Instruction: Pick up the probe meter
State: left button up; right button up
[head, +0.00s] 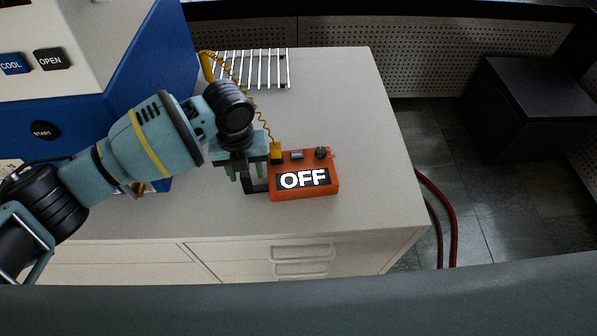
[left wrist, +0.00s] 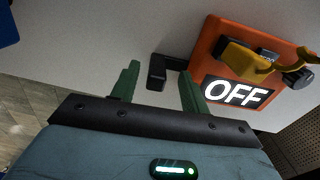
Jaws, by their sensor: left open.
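The probe meter (head: 304,191) is an orange box on the light cabinet top, with a display reading OFF. It also shows at the upper right of the left wrist view (left wrist: 208,48). A black handle (left wrist: 157,72) sticks out from its left side on a short bar. My left gripper (head: 245,178) is at the meter's left side, pointing down. It is open, with its green fingers (left wrist: 157,88) on either side of the handle in the wrist view. I cannot tell whether they touch it. My right gripper is not in view.
A yellow coiled cord (head: 258,112) runs from a yellow plug (head: 276,151) on the meter to a yellow piece (head: 207,66) behind. A white wire rack (head: 255,68) lies at the back. A blue and white machine (head: 150,70) stands left. The cabinet top (head: 370,150) is clear right of the meter.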

pick_arm(q)
jog(key=shift+a+f, duration=0.15)
jog(key=shift+f, duration=1.7)
grip_shut()
